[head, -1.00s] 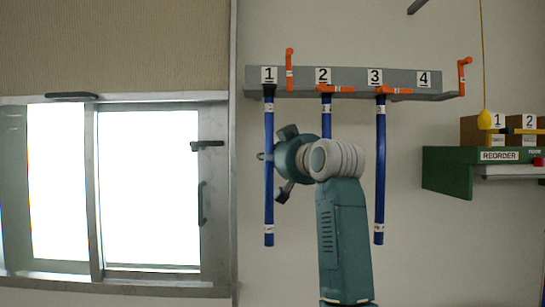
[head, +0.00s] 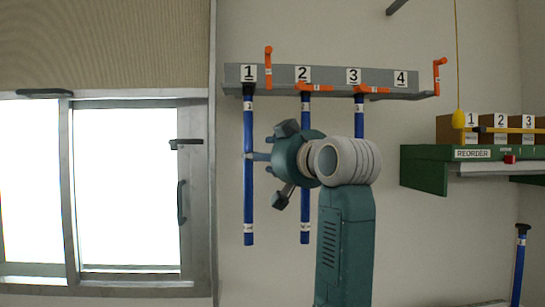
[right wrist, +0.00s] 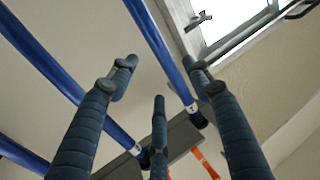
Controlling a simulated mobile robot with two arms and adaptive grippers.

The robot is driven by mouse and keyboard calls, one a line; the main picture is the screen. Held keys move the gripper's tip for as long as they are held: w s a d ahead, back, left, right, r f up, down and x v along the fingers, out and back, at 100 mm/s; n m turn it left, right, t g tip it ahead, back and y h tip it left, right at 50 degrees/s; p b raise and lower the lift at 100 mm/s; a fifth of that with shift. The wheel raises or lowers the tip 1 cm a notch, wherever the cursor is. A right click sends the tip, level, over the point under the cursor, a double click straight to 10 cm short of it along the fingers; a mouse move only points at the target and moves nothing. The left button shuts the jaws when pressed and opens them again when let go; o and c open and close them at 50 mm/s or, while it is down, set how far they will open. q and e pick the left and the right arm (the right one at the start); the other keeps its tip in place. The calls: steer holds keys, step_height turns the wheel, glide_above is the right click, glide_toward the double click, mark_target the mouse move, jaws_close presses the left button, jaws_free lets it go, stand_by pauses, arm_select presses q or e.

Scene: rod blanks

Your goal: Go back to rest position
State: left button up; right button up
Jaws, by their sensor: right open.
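My right gripper (head: 262,156) is in the middle of the head view, its fingers pointing left and overlapping the rod under slot 1 in the picture. In the right wrist view its three fingers (right wrist: 157,82) are spread and empty. A blue rod (right wrist: 158,45) passes between them in that picture, not gripped; I cannot tell how far off it is. Blue rods hang under slot 1 (head: 249,200), slot 2 (head: 306,215) and slot 3 (head: 359,118); my arm hides the lower part of the third. My left gripper is not in view.
The grey wall rack (head: 325,75) has orange latches, upright at 1 and 4, lying across at 2 and 3. Slot 4 is empty. A green shelf (head: 425,170) with boxes and another blue rod (head: 519,265) are at right. A window (head: 125,185) is at left.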

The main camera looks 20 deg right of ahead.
steer(key=s+f+g+h, duration=0.1)
steer(key=s+f+g, duration=0.2)
steer(key=f, duration=1.7)
steer(key=s+f+g, duration=0.3)
steer(key=f, duration=1.8)
steer(key=s+a+f+g, duration=0.1)
steer(key=s+f+g, duration=0.1)
steer(key=s+f, duration=0.65)
steer(key=s+a+f+g, duration=0.15)
steer(key=s+f, duration=0.45)
steer(key=f, duration=0.6)
steer(key=s+a+f+g, duration=0.15)
steer(key=s+f, duration=0.35)
steer(key=s, duration=0.6)
steer(key=s+f+g, duration=0.3)
steer(key=s+f, duration=0.2)
steer(key=s, duration=0.5)
steer(key=s+f+n+g, duration=0.1)
steer(key=s+f+g, duration=0.15)
steer(key=f, duration=2.55)
steer(key=s+d+f, duration=0.3)
steer(key=s+f, duration=1.2)
steer(key=s, duration=0.2)
steer(key=shift+s+d+h, duration=0.2)
steer(key=shift+h, duration=0.1)
